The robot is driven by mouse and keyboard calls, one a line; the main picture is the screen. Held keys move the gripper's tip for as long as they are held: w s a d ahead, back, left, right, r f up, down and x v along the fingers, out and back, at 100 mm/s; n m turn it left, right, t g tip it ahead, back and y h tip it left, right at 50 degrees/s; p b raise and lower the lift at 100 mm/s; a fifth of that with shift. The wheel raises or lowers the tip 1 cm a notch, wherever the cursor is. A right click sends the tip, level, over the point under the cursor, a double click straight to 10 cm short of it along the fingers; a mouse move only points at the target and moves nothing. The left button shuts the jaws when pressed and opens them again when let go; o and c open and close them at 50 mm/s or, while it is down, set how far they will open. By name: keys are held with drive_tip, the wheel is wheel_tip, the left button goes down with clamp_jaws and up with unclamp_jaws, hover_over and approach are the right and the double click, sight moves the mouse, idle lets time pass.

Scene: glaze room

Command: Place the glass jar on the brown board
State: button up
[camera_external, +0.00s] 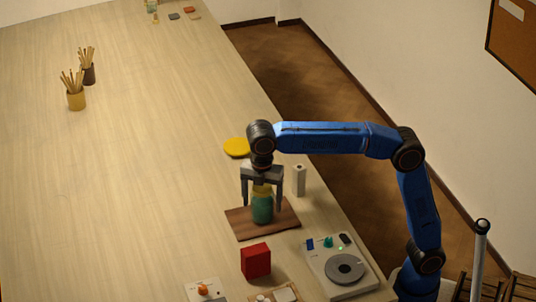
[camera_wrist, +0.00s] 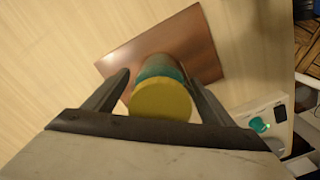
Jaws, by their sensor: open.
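The glass jar (camera_external: 262,208) is teal with a yellow lid and stands upright on the brown board (camera_external: 241,226). In the wrist view the jar (camera_wrist: 160,98) shows its round yellow lid, with the brown board (camera_wrist: 199,52) behind it. My gripper (camera_external: 262,201) points down over the jar with one finger on each side. It is open, and the wrist view shows my gripper (camera_wrist: 160,85) with its fingers apart around the jar. Gaps show beside the lid. The jar's base is partly hidden by the lid in the wrist view.
A white cylinder (camera_external: 299,180) stands behind the board and a yellow disc (camera_external: 236,147) lies farther back. A red block (camera_external: 255,261) and a white device with a grey dial (camera_external: 341,273) are in front.

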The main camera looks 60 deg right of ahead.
wheel_tip(320, 180, up, 10)
drive_tip(key=shift+r, duration=0.2)
drive_tip(key=shift+d, duration=0.1)
idle(0.3)
drive_tip(key=s+d+f+m, duration=0.3)
drive_tip(key=d, duration=0.5)
drive_tip(key=s+d+f+m+t, duration=0.1)
drive_tip(key=s+d+f+m, duration=0.2)
drive_tip(key=d, duration=0.6)
drive_tip(key=s+d+f+m+t, duration=0.1)
drive_tip(key=s+d+f+m, duration=0.2)
drive_tip(key=d, duration=0.5)
drive_tip(key=shift+s+d+f+m+y, duration=0.1)
drive_tip(key=shift+s+f+m+y, duration=0.15)
drive_tip(key=shift+s, duration=0.4)
drive_tip(key=shift+s+d+f+m+y, duration=0.15)
drive_tip(key=shift+s+m, duration=0.2)
drive_tip(key=shift+s, duration=0.25)
drive_tip(key=s+d+f+m+t, duration=0.1)
drive_tip(key=s+d+f+m, duration=0.3)
drive_tip(key=s+f, duration=0.6)
drive_tip(key=s+d+f+m+t, duration=0.1)
drive_tip(key=s+d+f+m, duration=0.4)
drive_tip(key=f, duration=1)
drive_tip(key=s+d, duration=0.3)
drive_tip(key=s, duration=0.1)
drive_tip(key=shift+s+d+m+t+h, duration=0.3)
drive_tip(key=shift+s+d+t+h, duration=0.05)
drive_tip(key=shift+s+t+h, duration=0.05)
